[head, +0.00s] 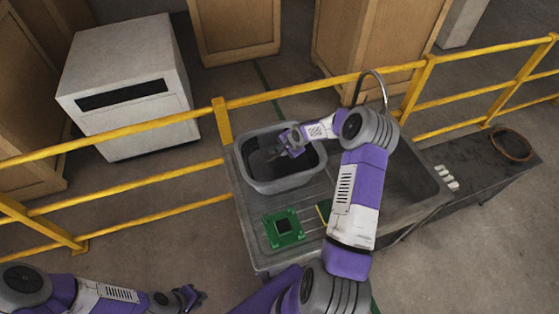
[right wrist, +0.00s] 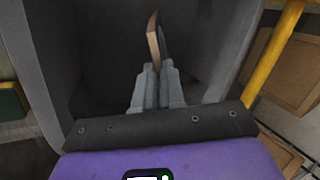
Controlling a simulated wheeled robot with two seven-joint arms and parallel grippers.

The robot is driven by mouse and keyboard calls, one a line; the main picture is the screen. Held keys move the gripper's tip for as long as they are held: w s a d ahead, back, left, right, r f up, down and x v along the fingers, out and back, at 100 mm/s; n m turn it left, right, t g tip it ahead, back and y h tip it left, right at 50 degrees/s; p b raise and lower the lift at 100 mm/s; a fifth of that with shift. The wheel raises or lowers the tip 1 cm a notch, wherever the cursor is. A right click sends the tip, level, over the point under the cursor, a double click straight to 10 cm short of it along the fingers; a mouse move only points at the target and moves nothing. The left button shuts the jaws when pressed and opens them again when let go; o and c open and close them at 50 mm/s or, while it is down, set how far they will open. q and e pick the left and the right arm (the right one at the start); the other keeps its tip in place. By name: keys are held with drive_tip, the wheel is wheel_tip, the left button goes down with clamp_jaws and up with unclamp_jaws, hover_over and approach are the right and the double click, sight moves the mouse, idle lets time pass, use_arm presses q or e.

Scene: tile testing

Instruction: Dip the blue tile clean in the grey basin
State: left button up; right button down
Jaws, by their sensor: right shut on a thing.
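The grey basin (head: 243,172) stands on the drainboard of a metal sink unit, with a dark inside. My right gripper (head: 278,153) reaches down into it. In the right wrist view the right gripper (right wrist: 156,70) is shut on a thin tile (right wrist: 154,38), seen nearly edge-on, with a tan edge and a dark face. No blue shows on it from here. The basin wall (right wrist: 236,40) surrounds it on the sides. I cannot tell whether the tile touches liquid. My left gripper (head: 192,297) is low at the left, away from the basin, apparently empty; its opening is unclear.
A tap (head: 373,78) stands behind the sink. A yellow railing (head: 290,90) runs behind. Small pale blocks (head: 446,176) lie right.

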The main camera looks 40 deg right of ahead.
wheel_tip(320, 180, up, 13)
drive_tip(key=shift+f, duration=0.15)
idle(1.0)
idle(2.0)
wheel_tip(320, 180, up, 4)
drive_tip(key=shift+f, duration=0.1)
idle(0.4)
idle(0.6)
